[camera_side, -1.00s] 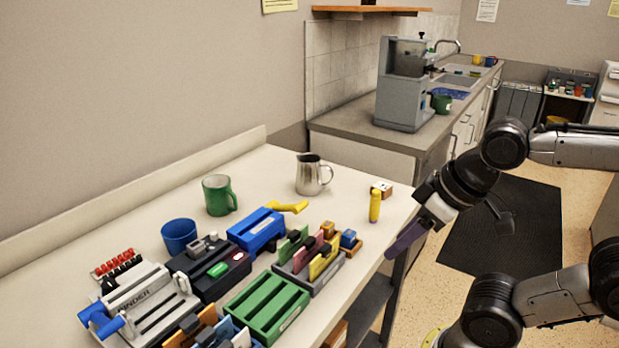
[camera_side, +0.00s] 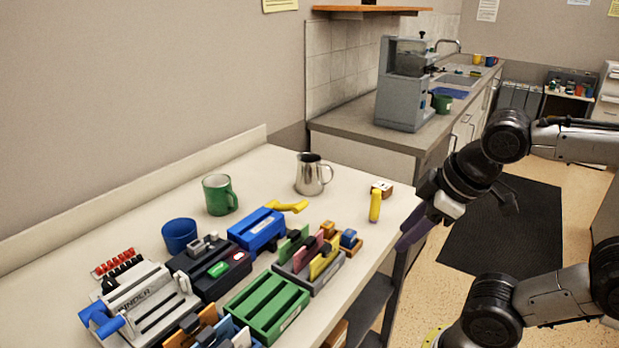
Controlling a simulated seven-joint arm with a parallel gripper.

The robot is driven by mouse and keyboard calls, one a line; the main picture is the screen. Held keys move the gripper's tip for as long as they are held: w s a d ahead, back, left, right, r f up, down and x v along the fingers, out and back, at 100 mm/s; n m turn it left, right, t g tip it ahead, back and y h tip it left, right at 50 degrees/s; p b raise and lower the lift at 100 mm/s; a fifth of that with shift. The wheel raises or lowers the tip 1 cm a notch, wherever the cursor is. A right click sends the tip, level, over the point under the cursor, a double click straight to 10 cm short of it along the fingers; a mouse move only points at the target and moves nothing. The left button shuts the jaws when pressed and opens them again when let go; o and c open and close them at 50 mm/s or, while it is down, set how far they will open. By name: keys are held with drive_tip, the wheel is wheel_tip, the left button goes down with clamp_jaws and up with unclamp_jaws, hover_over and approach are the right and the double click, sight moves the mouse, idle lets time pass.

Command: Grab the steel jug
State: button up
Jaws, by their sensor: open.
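The steel jug (camera_side: 309,175) stands upright toward the back of the white table, with its handle on the right. My gripper (camera_side: 416,228) is just off the table's right edge, to the right of the jug and nearer the camera. It is open and apart from the jug. Its fingers point down and left, and their tips are partly hard to make out.
A yellow bottle (camera_side: 375,206) and a small wooden block (camera_side: 382,188) stand between my gripper and the jug. A yellow curved item (camera_side: 288,207), a green mug (camera_side: 218,195) and a blue cup (camera_side: 179,236) are left of it. Organizers (camera_side: 266,308) crowd the front.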

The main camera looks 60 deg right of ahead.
drive_tip(key=w+d+r+n+g+h, duration=0.2)
drive_tip(key=w+d+r+n+h, duration=0.2)
drive_tip(key=w+d+r+n, duration=0.25)
drive_tip(key=n+g+h, duration=0.4)
drive_tip(key=n+h, duration=0.5)
drive_tip(key=n, duration=0.5)
hover_over(314, 175)
drive_tip(key=s+a, duration=0.5)
drive_tip(key=a, duration=0.2)
wheel_tip(314, 175, down, 14)
drive_tip(key=x, duration=0.8)
drive_tip(key=shift+w+d, duration=0.1)
drive_tip(key=shift+w, duration=0.2)
drive_tip(key=shift+w+x, duration=0.15)
drive_tip(key=shift+x, duration=1.2)
drive_tip(key=shift+w+x, duration=0.1)
drive_tip(key=shift+x, duration=1.3)
drive_tip(key=shift+f, duration=0.1)
drive_tip(key=shift+c, duration=0.3)
